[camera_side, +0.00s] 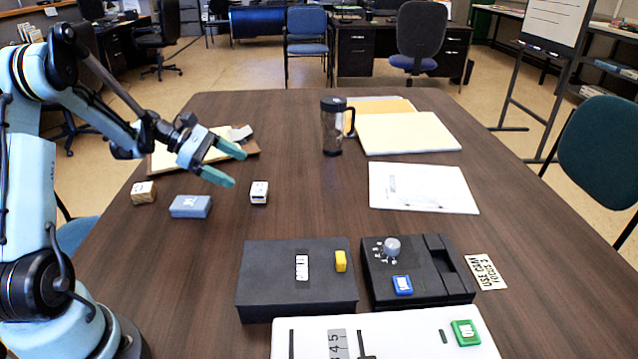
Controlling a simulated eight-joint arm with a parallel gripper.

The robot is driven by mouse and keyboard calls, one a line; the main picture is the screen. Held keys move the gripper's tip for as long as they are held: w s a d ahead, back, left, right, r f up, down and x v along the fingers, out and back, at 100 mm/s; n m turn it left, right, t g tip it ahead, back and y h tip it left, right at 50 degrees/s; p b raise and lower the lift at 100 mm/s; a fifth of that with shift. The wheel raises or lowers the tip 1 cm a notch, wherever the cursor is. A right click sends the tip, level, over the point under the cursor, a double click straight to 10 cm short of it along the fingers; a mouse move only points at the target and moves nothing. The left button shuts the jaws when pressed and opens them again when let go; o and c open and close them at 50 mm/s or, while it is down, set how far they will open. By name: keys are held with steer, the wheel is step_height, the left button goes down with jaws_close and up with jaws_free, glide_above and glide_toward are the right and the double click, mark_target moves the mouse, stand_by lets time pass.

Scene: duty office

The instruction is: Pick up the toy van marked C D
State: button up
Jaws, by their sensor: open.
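A small white block-like thing (259,192) with dark marks stands on the dark wooden table (290,215), and it may be the toy van. The letters C D cannot be read on anything at this size. My gripper (238,170) is in the air above the left part of the table, its two teal fingers spread and nothing between them. The white thing is below and a little to the right of the fingertips, apart from them. A blue block (190,206) with a pale mark and a small tan wooden cube (143,192) lie left of it.
A dark travel mug (332,130) stands behind, near folders (410,133) and a paper (420,187). A clipboard (165,158) lies behind my gripper. A black box (297,280), a dial panel (430,270) and a white panel (385,335) fill the front. The table's middle is clear.

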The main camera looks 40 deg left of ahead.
mark_target(261, 188)
steer(key=a+f+n, duration=0.1)
steer(key=s+a+n+t, duration=0.1)
steer(key=a+f+h, duration=0.1)
steer(key=a, duration=0.1)
steer(key=shift+s+f+n, duration=0.35)
steer(key=shift+s+n, duration=0.05)
steer(key=x, duration=1.2)
steer(key=shift+a, duration=0.1)
steer(key=c, duration=1.1)
steer(key=shift+o, duration=0.2)
steer(key=shift+r, duration=0.2)
